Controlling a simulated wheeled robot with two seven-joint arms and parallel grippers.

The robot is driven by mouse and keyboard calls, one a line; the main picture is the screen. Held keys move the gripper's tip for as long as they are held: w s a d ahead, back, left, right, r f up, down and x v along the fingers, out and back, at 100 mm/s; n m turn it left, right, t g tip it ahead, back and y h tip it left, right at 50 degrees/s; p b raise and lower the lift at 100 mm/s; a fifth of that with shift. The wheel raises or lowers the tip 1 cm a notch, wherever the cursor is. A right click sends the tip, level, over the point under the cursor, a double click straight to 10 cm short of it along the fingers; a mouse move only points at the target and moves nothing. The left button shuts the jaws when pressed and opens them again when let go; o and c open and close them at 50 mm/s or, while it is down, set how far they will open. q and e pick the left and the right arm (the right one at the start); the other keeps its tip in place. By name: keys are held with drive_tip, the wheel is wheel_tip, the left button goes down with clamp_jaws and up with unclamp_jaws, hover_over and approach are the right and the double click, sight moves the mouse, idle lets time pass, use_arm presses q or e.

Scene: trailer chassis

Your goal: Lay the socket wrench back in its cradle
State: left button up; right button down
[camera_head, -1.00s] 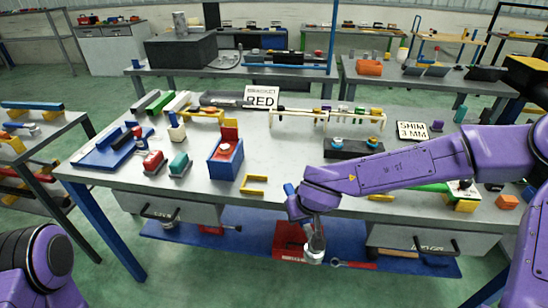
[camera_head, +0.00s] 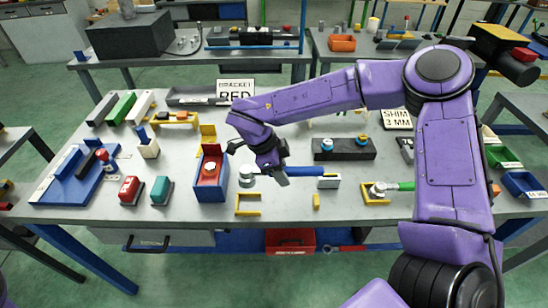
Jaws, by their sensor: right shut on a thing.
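The socket wrench has a grey round head (camera_head: 246,176) at its left and a blue handle (camera_head: 308,171) reaching right. My right gripper (camera_head: 273,177) is shut on it between head and handle; the fingertips are partly hidden by the wrist. The wrench lies roughly level across the picture. The cradle appears to be a yellow U-shaped bracket (camera_head: 248,204) and a small yellow post (camera_head: 316,201) on the bench top. The wrench shows just behind both, apart from them in the picture; its height is hard to tell. My left gripper is out of view.
A green-handled tool (camera_head: 392,187) rests in a yellow holder at right.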

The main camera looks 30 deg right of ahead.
drive_tip(key=shift+s+r, duration=0.25)
drive_tip(key=shift+s, duration=0.25)
drive_tip(key=shift+w+p, duration=0.25)
drive_tip(key=shift+p, duration=0.4)
wheel_tip(320, 180, down, 11)
drive_tip(key=b, duration=0.5)
drive_tip(key=shift+r+b, duration=0.15)
drive_tip(key=shift+b, duration=0.2)
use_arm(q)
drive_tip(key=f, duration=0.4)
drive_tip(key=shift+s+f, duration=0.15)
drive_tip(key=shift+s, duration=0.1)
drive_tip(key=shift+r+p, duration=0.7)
use_arm(e)
drive_tip(key=shift+r, duration=0.1)
drive_tip(key=shift+s, duration=0.1)
drive_tip(key=shift+c, duration=1.2)
unclamp_jaws()
